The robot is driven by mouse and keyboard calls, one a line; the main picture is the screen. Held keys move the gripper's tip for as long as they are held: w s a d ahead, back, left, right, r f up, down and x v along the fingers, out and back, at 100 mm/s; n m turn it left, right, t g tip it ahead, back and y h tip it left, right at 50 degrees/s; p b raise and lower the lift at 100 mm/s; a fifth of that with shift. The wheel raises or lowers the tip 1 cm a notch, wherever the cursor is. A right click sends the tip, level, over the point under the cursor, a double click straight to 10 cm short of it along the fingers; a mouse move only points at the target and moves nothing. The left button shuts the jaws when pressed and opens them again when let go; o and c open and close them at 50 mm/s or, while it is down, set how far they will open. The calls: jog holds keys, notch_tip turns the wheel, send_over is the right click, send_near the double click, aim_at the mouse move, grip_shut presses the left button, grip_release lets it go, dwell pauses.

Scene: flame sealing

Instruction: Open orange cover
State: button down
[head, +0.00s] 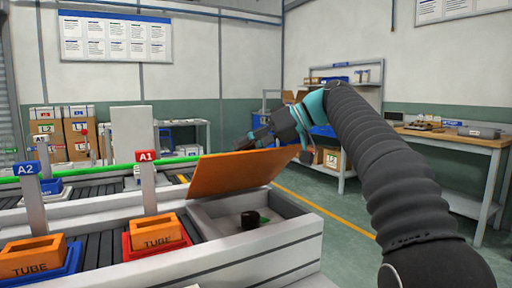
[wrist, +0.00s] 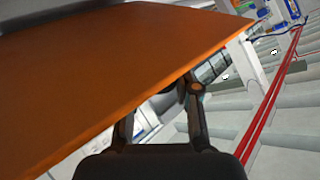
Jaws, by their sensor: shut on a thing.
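The orange cover (head: 233,173) is a flat panel, tilted up over a grey-white bin (head: 285,228) at the end of the conveyor bench.
Orange TUBE boxes stand in a red tray (head: 158,240) and a blue tray (head: 40,262) left of the bin, beside the A1 (head: 146,156) and A2 (head: 27,169) sign posts. A workbench (head: 450,138) stands at the right. Open floor lies right of the bin.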

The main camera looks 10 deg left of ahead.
jog(key=shift+w+a+r, duration=0.25)
jog(key=shift+w+a, duration=0.05)
jog(key=shift+w, duration=0.05)
jog(key=shift+h, duration=0.3)
jog(key=c, duration=0.8)
grip_release()
jog(key=shift+r, duration=0.1)
jog(key=shift+w, duration=0.1)
jog(key=shift+v, duration=0.9)
jog(key=d, duration=0.4)
jog(key=w+d, duration=0.1)
jog(key=d, duration=0.7)
jog(key=shift+w+d+r, duration=0.3)
jog(key=shift+w+d, duration=0.1)
